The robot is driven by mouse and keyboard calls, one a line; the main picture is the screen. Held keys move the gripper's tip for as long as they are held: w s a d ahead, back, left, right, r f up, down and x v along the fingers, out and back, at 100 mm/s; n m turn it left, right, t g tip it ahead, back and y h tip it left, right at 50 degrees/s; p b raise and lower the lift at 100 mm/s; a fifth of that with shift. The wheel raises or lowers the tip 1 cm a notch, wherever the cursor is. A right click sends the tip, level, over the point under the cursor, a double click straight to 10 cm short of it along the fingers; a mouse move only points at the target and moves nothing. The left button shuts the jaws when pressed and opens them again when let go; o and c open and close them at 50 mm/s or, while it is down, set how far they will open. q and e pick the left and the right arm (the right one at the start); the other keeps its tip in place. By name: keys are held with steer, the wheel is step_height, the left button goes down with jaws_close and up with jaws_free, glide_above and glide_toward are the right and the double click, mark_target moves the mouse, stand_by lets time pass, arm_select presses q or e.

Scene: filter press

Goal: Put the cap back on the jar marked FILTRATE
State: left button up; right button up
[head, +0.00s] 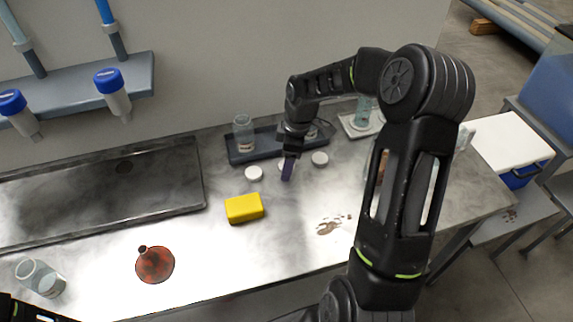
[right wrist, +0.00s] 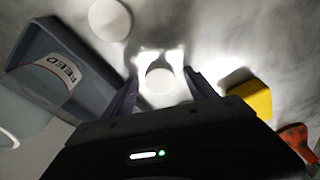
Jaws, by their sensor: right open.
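My right gripper (head: 287,170) points down over the bench, its jaws apart. In the right wrist view a white cap (right wrist: 159,80) lies between the fingertips; I cannot tell whether they touch it. Another white cap (head: 320,158) lies to the right, also in the wrist view (right wrist: 110,18). A label reading FEED (right wrist: 57,76) shows at the tray in the wrist view. I can read no FILTRATE label. My left gripper's fingers are out of view.
A yellow sponge (head: 244,208) lies in front of the caps, and a red-brown funnel (head: 155,264) farther left. A sunken basin (head: 190,192) fills the left. Brown stains mark the bench (head: 290,235).

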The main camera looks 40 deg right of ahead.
stand_by(0.4)
steer(key=c, duration=1.4)
